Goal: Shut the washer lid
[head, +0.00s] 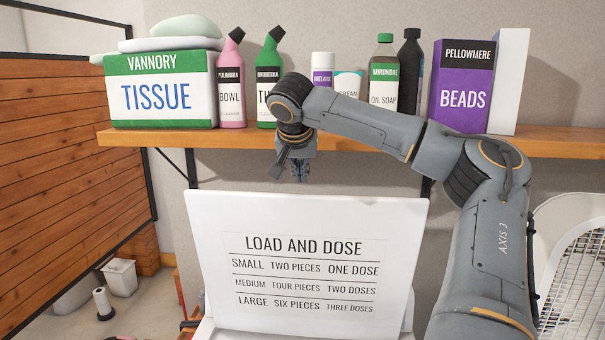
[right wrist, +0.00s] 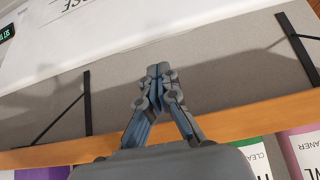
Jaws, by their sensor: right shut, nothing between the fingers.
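The washer lid (head: 310,215) stands open and nearly upright, with its printed "LOAD AND DOSE" face toward me in the head view. Part of the lid (right wrist: 100,35) also shows at the top of the right wrist view. A strip of the washer body (head: 235,332) shows below the lid; the rest is out of frame. My right gripper (head: 300,176) points down just above and behind the lid's top edge, in front of the shelf. In the right wrist view its fingertips (right wrist: 158,70) are together and empty. My left gripper is not in view.
A wooden shelf (head: 240,138) on black brackets runs behind the lid. It bears a tissue box (head: 160,90), several bottles and a purple beads box (head: 462,90). A white slatted object (head: 578,270) stands at right. A wooden panel (head: 70,180) is at left.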

